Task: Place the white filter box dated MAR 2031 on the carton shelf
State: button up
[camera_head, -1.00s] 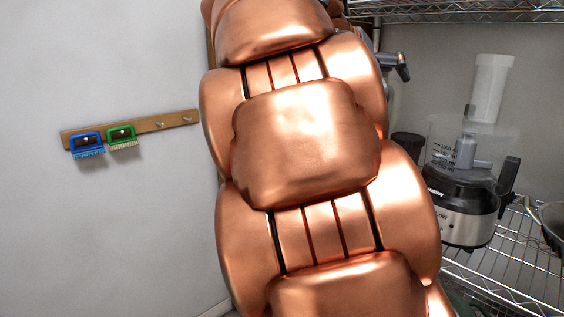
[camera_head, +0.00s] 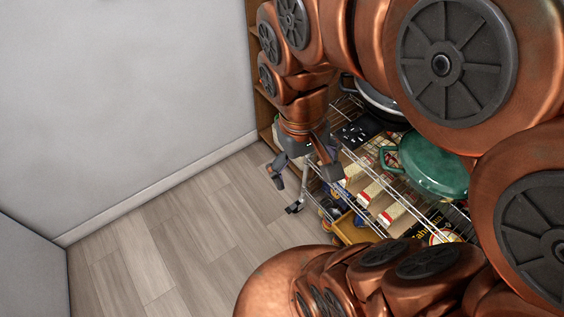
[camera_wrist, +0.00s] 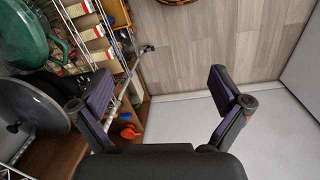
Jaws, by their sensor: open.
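My gripper (camera_head: 304,178) is open and empty, hanging beside the left end of the wire rack (camera_head: 345,150). The row also shows in the wrist view, with one box (camera_wrist: 88,33) left of the fingers. No date is readable, so I cannot tell which is MAR 2031 or which shelf is the carton shelf.
A green pot (camera_head: 435,165) and a dark pan (camera_wrist: 30,105) sit on the rack above the boxes. A yellow bin (camera_head: 355,232) is low down. A wooden shelf unit (camera_head: 265,85) stands behind my arm. The wooden floor (camera_head: 180,220) left of the rack is clear.

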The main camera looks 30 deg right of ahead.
jog(key=s+a+f+n+g+y, duration=0.1)
jog(key=s+a+f, duration=0.2)
jog(key=s+a, duration=0.1)
jog(key=shift+s+f, duration=0.4)
dwell(0.9)
